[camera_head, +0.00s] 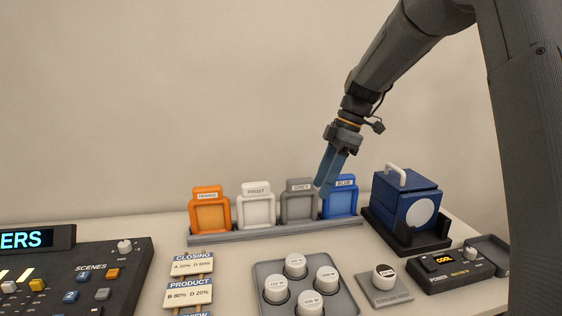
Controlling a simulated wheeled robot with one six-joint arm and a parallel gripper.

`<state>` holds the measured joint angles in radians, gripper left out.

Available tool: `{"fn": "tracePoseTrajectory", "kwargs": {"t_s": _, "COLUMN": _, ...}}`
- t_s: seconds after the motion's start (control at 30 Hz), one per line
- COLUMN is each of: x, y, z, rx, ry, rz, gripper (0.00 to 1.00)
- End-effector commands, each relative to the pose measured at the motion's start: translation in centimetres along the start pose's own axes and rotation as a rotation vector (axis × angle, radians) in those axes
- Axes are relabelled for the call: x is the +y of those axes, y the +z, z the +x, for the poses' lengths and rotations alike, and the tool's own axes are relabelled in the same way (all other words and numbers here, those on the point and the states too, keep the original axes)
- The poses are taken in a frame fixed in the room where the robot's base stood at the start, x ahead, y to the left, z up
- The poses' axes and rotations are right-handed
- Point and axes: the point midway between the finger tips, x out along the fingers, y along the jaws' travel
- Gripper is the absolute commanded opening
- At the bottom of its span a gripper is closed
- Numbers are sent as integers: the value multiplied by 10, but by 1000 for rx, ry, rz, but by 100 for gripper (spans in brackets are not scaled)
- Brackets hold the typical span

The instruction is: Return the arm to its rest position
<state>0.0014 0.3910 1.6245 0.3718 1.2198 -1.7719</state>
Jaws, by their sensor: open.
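My gripper (326,186) is in the head view, at the end of my arm that reaches in from the upper right. It points down, with its blue fingers in front of the gap between the grey frame (299,208) and the blue frame (341,203). The sensor-side detail of the jaws is small here, but they are open and nothing shows between them. I cannot tell whether the fingertips touch the frames.
An orange frame (210,216) and a white frame (256,211) share the grey rack (262,234). A blue lamp box (405,199) stands right of it. In front are a tray of white knobs (262,272), a small control box (450,269) and a console (75,285).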

Motion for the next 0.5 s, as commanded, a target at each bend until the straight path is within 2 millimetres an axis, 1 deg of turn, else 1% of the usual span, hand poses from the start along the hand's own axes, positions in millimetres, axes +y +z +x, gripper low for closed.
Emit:
{"fn": "tracePoseTrajectory", "kwargs": {"t_s": 0.07, "x": -7, "y": 3, "z": 5, "rx": -13, "ry": 1, "rz": 50, "gripper": 46}}
{"fn": "tracePoseTrajectory", "kwargs": {"t_s": 0.27, "x": -27, "y": 20, "z": 22, "rx": -58, "ry": 20, "rz": 238, "gripper": 46}}
{"fn": "tracePoseTrajectory", "kwargs": {"t_s": 0.37, "x": -42, "y": 31, "z": 33, "rx": -85, "ry": 36, "rz": 358, "gripper": 46}}
{"fn": "tracePoseTrajectory", "kwargs": {"t_s": 0.47, "x": -62, "y": 44, "z": 46, "rx": -118, "ry": 60, "rz": 505, "gripper": 46}}
{"fn": "tracePoseTrajectory", "kwargs": {"t_s": 0.5, "x": -72, "y": 51, "z": 53, "rx": -133, "ry": 73, "rz": 578, "gripper": 46}}
